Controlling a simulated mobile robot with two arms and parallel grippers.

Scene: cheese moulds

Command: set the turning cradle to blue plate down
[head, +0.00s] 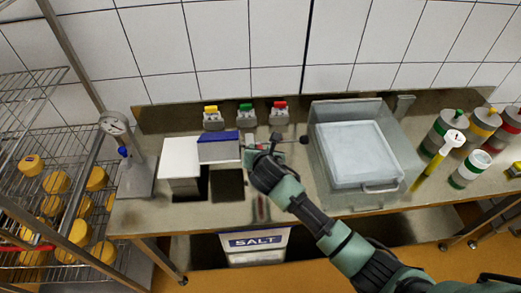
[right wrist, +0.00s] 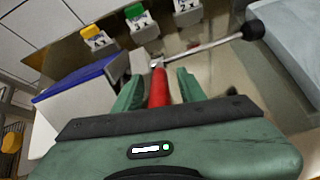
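The turning cradle (head: 219,152) stands left of the middle of the bench, a pale block with its blue plate (head: 218,137) on top. The blue plate also shows at the left of the right wrist view (right wrist: 75,82). A red handle (right wrist: 158,88) joins a metal rod that ends in a black knob (right wrist: 253,30), right of the cradle. My right gripper (right wrist: 160,92) is open, with its fingers on either side of the red handle and narrow gaps showing. In the head view my right gripper (head: 262,155) hides most of the handle. My left gripper is not in view.
A clear-walled vat (head: 375,197) stands to the right. Yellow, green and red-topped weights (head: 246,115) line the back. A white box (head: 180,160) and a dial stand (head: 135,178) are left. Several cylinders (head: 440,130) stand at the far right. A wire rack with cheeses (head: 55,182) is far left.

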